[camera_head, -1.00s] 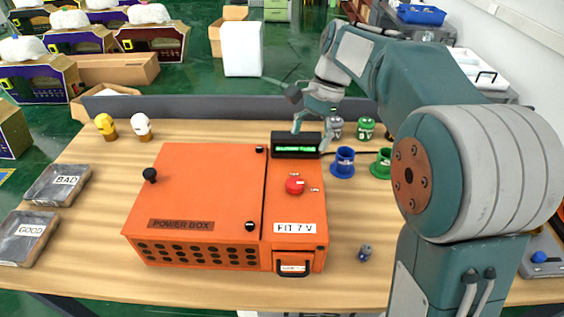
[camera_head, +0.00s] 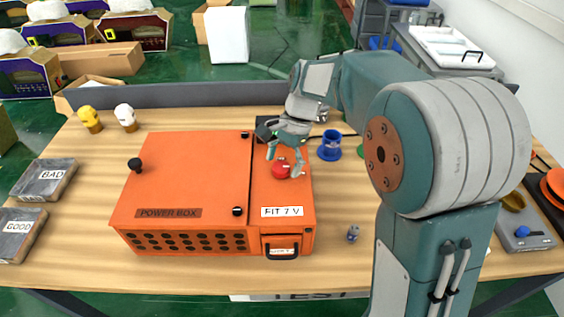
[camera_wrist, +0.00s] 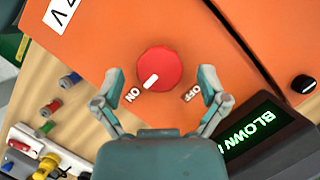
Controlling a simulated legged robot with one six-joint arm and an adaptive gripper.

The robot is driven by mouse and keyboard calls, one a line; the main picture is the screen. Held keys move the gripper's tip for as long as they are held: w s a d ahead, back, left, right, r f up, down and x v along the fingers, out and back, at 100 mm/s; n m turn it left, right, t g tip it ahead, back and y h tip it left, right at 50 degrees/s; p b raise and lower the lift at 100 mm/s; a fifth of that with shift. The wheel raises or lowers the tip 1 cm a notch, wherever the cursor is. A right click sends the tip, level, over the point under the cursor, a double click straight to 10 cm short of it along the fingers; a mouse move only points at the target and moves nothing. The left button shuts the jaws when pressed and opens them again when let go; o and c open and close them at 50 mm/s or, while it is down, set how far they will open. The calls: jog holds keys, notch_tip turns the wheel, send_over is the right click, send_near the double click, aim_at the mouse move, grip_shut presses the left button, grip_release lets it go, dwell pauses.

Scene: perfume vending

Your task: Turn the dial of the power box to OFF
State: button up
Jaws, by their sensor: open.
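The orange power box (camera_head: 190,185) sits on the wooden table. Its red dial (camera_head: 281,169) is on the right part of the top; it also shows in the wrist view (camera_wrist: 159,69). The dial's white mark points toward the ON label (camera_wrist: 132,95). The OFF label (camera_wrist: 193,93) is on the other side, to the right in the wrist view. My gripper (camera_head: 286,157) is open above the dial. In the wrist view my gripper's fingers (camera_wrist: 162,88) stand apart on either side of the dial, and I cannot tell whether they touch it.
A display (camera_wrist: 258,130) with green text reading "BLOWN" is beside the dial. A black knob (camera_head: 135,164) is on the box's left lid. A blue cup (camera_head: 330,147) stands to the right of the box. BAD and GOOD trays (camera_head: 45,180) lie at the left edge.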

jog(key=c, duration=1.2)
jog(key=shift+o, duration=0.2)
jog(key=shift+n, duration=0.3)
jog(key=n, duration=0.2)
jog(key=n+g+h, duration=0.1)
jog(key=n, duration=0.1)
jog(key=shift+a+f+h, duration=0.1)
jog(key=shift+a+h, duration=0.05)
jog(key=shift+h, duration=0.15)
jog(key=n+h, duration=0.1)
jog(key=n, duration=0.3)
jog(key=shift+a+n+h, duration=0.1)
jog(key=shift+n+h, duration=0.3)
jog(key=n+h, duration=0.1)
jog(key=n, duration=0.3)
jog(key=shift+a+n+h, duration=0.1)
jog(key=shift+n+h, duration=0.2)
jog(key=shift+h, duration=0.1)
jog(key=shift+s+a+n+t+h, duration=0.1)
jog(key=shift+n+t+h, duration=0.4)
jog(key=shift+n, duration=1.4)
